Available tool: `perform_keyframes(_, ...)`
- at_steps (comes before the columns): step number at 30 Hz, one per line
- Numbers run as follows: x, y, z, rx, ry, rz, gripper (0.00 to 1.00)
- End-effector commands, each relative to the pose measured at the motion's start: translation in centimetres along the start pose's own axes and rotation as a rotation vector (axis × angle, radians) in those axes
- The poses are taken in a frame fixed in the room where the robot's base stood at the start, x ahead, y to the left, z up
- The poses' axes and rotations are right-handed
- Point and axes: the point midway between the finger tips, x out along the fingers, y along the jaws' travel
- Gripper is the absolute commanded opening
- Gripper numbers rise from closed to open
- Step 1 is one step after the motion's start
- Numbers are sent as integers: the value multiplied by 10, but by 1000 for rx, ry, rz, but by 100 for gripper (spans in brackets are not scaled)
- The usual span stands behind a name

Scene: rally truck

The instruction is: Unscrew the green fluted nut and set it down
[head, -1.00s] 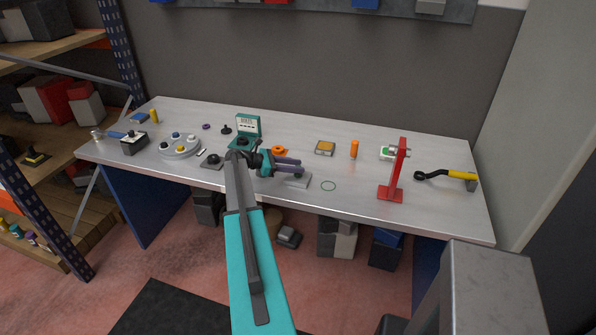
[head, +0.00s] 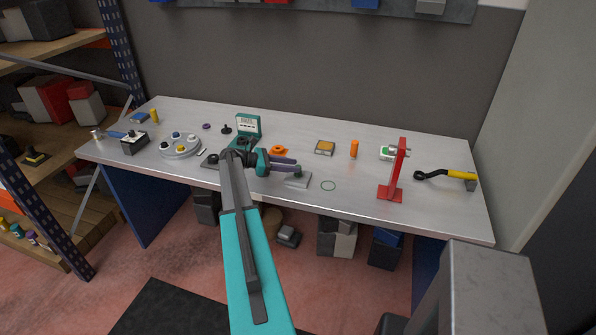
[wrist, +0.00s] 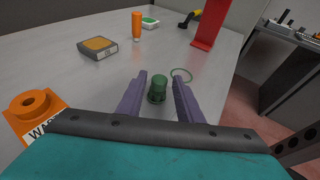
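The green fluted nut (wrist: 157,88) shows in the wrist view as a small dark green piece, upright, between the two purple fingers. I cannot tell whether it sits on a stud. My gripper (wrist: 161,78) is open, one finger on each side, with a visible gap to the nut on both sides. In the head view my gripper (head: 298,165) reaches right over the table above a small grey plate (head: 298,180). The nut cannot be made out there. A thin green ring (head: 328,185) is marked on the tabletop just right of the plate; it also shows in the wrist view (wrist: 181,74).
An orange block (head: 278,150) with a hole lies close behind my gripper. A yellow-topped box (head: 325,148), an orange cylinder (head: 354,149) and a red stand (head: 391,192) are farther right. The tabletop around the green ring is clear.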

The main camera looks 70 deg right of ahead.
Motion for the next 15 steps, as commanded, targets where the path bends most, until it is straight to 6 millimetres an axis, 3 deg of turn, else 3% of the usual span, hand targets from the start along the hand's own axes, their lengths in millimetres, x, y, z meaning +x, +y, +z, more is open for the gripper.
perform_keyframes(15, -27, 0, 0, 0, 0, 0, 33)
